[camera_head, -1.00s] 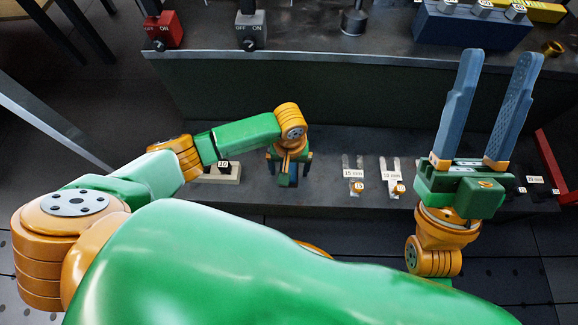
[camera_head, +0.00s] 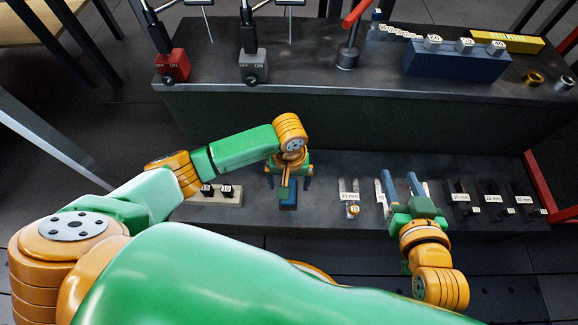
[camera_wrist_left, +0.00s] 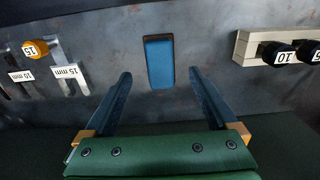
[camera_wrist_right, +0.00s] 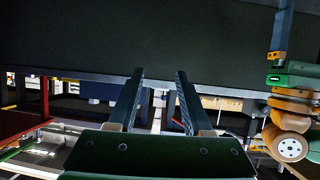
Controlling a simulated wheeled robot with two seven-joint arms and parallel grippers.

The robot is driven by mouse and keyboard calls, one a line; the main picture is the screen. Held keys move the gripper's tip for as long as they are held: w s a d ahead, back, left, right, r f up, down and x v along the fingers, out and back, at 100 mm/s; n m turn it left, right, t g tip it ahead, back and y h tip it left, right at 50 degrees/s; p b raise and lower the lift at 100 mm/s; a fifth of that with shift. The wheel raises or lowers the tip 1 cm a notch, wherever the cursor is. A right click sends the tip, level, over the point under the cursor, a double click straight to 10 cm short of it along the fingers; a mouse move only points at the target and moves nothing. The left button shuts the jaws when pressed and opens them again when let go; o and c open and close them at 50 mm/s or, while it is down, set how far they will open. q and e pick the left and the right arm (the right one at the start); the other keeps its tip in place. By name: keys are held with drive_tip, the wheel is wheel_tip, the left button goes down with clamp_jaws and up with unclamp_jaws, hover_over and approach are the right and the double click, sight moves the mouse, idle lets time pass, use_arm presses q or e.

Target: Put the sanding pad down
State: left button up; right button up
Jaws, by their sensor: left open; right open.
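The sanding pad, a blue block with a dark wooden end, lies flat on the low bench; it shows in the head view (camera_head: 288,201) and ahead of the fingers in the left wrist view (camera_wrist_left: 159,64). My left gripper (camera_head: 289,183) points down over it with fingers spread wide; in the left wrist view its fingertips (camera_wrist_left: 160,72) stand either side of the pad with gaps, touching nothing visible. My right gripper (camera_head: 402,182) is open and empty over the bench near the labelled slotted holders. In the right wrist view its fingers (camera_wrist_right: 160,72) face a dark panel.
A pale block with black knobs (camera_head: 222,198) sits left of the pad. A 15 mm slotted holder (camera_head: 349,195) is to its right, and black holders (camera_head: 493,200) lie farther right. The raised shelf (camera_head: 320,98) carries red and grey switch boxes and a blue block.

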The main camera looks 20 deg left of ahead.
use_arm(q)
wheel_tip(320, 180, up, 3)
drive_tip(key=shift+p, duration=0.75)
drive_tip(key=s+d+m+t+h+p, duration=0.2)
drive_tip(key=s+d+m+h, duration=0.1)
drive_tip(key=s+d, duration=0.2)
drive_tip(key=s+a+f+m+y, duration=0.1)
drive_tip(key=s+a, duration=0.2)
drive_tip(key=a, duration=0.2)
drive_tip(key=s+a+m+t+y, duration=0.1)
drive_tip(key=s+a, duration=0.2)
drive_tip(key=a, duration=0.3)
drive_tip(key=shift+s+a+f, duration=0.2)
drive_tip(key=shift+s+f, duration=0.1)
drive_tip(key=shift+f, duration=0.05)
use_arm(e)
drive_tip(key=s+d+f+g+h, duration=0.2)
drive_tip(key=s+d+f+g, duration=0.1)
drive_tip(key=s+f+g, duration=0.6)
drive_tip(key=s+f, duration=0.3)
drive_tip(key=shift+s+d+m+g, duration=0.3)
drive_tip(key=shift+s+d, duration=0.1)
